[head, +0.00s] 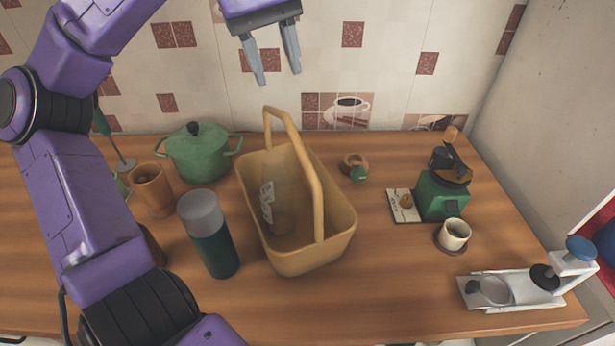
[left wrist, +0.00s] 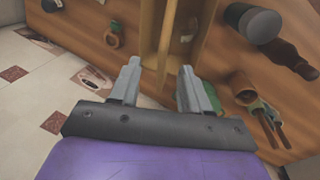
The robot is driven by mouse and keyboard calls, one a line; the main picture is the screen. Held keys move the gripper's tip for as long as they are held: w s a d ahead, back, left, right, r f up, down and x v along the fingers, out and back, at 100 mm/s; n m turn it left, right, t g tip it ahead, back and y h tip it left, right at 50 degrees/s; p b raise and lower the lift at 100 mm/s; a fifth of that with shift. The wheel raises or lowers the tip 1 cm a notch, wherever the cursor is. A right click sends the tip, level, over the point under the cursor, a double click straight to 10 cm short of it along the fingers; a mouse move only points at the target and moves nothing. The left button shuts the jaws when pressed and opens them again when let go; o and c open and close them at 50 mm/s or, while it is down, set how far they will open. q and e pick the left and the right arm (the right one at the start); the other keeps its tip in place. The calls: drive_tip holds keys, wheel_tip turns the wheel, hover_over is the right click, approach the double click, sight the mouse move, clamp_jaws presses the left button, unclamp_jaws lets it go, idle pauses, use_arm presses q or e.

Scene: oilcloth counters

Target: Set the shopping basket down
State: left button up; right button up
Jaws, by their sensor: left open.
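The shopping basket (head: 333,228) is tan, with one tall arched handle (head: 303,165). It stands upright on the wooden counter in the middle of the head view, with a bottle with a pale label (head: 270,200) lying inside. My left gripper (head: 280,78) is open and empty, above the handle and apart from it in the head view. In the left wrist view the left gripper (left wrist: 160,80) has its fingers spread, with the basket handle (left wrist: 168,40) beyond them. My right gripper is in neither view.
A dark green flask (head: 212,240), a brown cup (head: 152,190) and a green pot (head: 197,152) stand left of the basket. A green grinder (head: 440,195), a cup on a saucer (head: 453,236) and a white device (head: 515,290) stand right. The counter front of the basket is clear.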

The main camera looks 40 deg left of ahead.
sight(287, 117)
use_arm(q)
drive_tip(key=f, duration=0.7)
drive_tip(key=w+f, duration=0.1)
drive_tip(key=f, duration=0.2)
drive_tip(key=shift+d+f, duration=0.25)
drive_tip(key=shift+d, duration=0.15)
drive_tip(key=shift+d+r, duration=0.1)
clamp_jaws()
